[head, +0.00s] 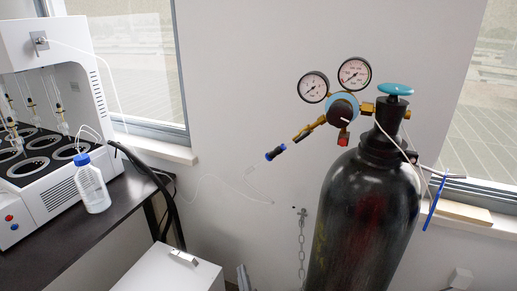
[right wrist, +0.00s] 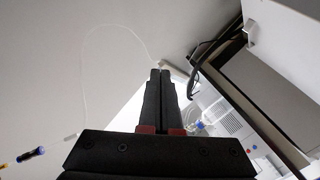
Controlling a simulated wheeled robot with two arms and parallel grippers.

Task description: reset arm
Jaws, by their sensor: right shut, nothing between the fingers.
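My right gripper (right wrist: 160,73) shows in the right wrist view as two dark fingers with red parts near their base. The fingers are together, with nothing between them. A pale wall and a thin clear tube (right wrist: 84,75) lie beyond them. The distiller bottle (right wrist: 203,128) shows just right of the fingers, partly hidden. In the head view I cannot clearly make out the right gripper; a small grey part shows at the bottom edge. My left gripper is in neither view.
A black gas cylinder (head: 365,220) with two gauges stands at the right. The white distiller (head: 70,110) and a blue-capped bottle (head: 92,185) stand on a dark bench (head: 130,205) at the left. A white box (head: 150,272) is low in front. A chain (head: 302,235) hangs on the wall.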

